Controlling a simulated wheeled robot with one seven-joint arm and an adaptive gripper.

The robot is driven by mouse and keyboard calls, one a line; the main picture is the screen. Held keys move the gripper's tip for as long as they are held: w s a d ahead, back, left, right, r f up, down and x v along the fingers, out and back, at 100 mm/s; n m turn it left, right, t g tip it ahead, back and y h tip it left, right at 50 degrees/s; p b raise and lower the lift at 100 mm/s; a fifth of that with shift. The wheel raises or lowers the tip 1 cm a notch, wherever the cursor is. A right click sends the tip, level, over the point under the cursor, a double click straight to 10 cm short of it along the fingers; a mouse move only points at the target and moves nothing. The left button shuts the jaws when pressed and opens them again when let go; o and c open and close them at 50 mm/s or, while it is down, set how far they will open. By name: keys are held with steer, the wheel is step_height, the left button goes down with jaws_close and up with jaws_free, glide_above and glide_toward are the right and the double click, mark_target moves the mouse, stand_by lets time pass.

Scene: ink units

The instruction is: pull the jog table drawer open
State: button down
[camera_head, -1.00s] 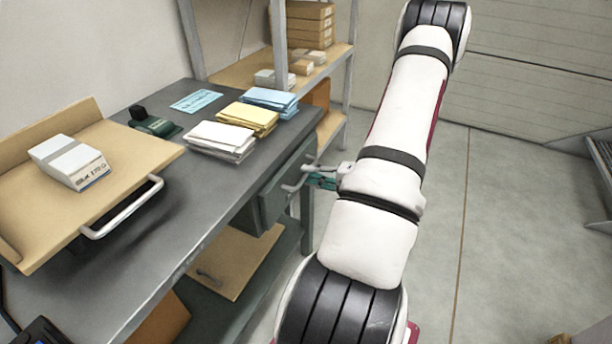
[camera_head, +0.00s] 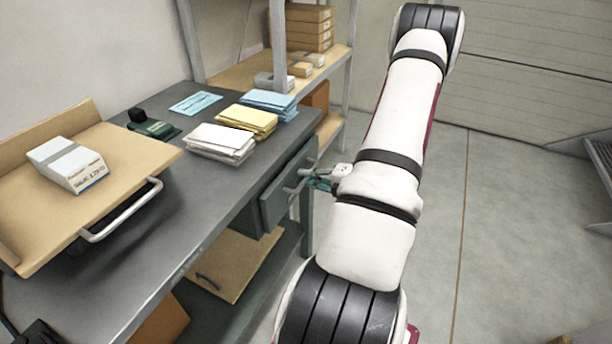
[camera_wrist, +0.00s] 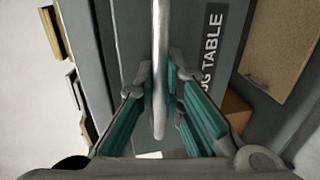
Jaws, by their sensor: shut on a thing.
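The jog table drawer (camera_head: 273,208) is a grey-green front under the right end of the grey workbench. Its front seems to stand slightly out from the bench. The drawer's bar handle (camera_wrist: 160,60) runs upright through the picture, between the teal finger pads. My gripper (camera_wrist: 160,97) is shut on this handle. In the head view my gripper (camera_head: 319,183) is at the handle, partly hidden by my white arm.
The grey benchtop (camera_head: 190,235) carries a tan tray (camera_head: 140,160) with a white box, a dark green device (camera_head: 152,128), and paper stacks (camera_head: 222,140). A shelf rack (camera_head: 345,90) stands behind.

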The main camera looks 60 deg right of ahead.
steer(key=f+p+v, duration=0.2)
steer(key=v, duration=0.8)
steer(key=s+f+p+v, duration=0.1)
steer(key=f+p+v, duration=0.1)
steer(key=v, duration=0.9)
steer(key=shift+s+d+f+p, duration=0.2)
steer(key=shift+s+p, duration=0.1)
steer(key=shift+p, duration=0.4)
steer(key=c, duration=2)
jaws_free()
steer(key=shift+o, duration=0.2)
steer(key=v, duration=1.2)
steer(key=shift+w+d, duration=0.1)
